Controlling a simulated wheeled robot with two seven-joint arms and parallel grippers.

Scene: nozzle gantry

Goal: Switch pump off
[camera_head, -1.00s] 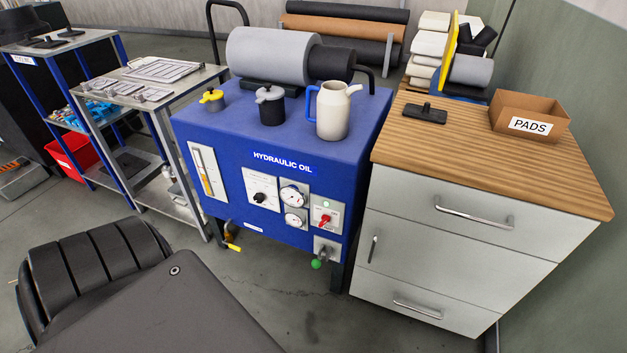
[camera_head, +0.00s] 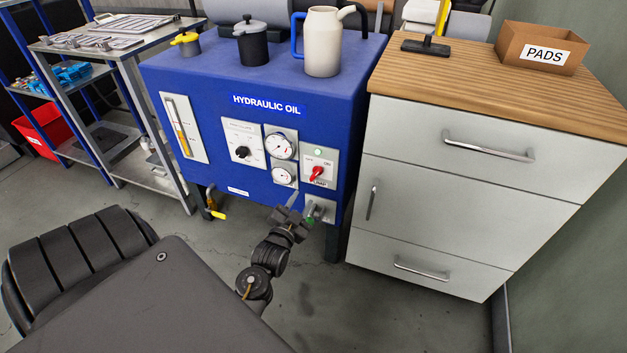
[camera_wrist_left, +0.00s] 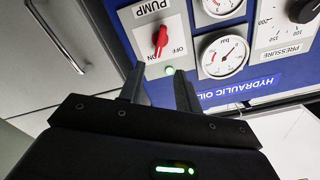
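The pump switch (camera_head: 317,174) is a red lever on a white plate marked OFF and ON, low on the right of the blue hydraulic oil tank's front. Its lever is tilted. A green lamp (camera_head: 319,152) glows above it. The red lever (camera_wrist_left: 160,41) and the lit green lamp (camera_wrist_left: 169,71) also show in the left wrist view, with the PUMP label beside them. My left gripper (camera_head: 291,207) is below and left of the switch in the head view. In the wrist view its fingers (camera_wrist_left: 157,78) are apart and empty, short of the lever. My right gripper is out of view.
Round gauges (camera_head: 282,147) and a black pressure knob (camera_head: 242,152) are left of the switch. A grey cabinet (camera_head: 460,190) stands close on the right. A jug (camera_head: 322,42) stands on the tank.

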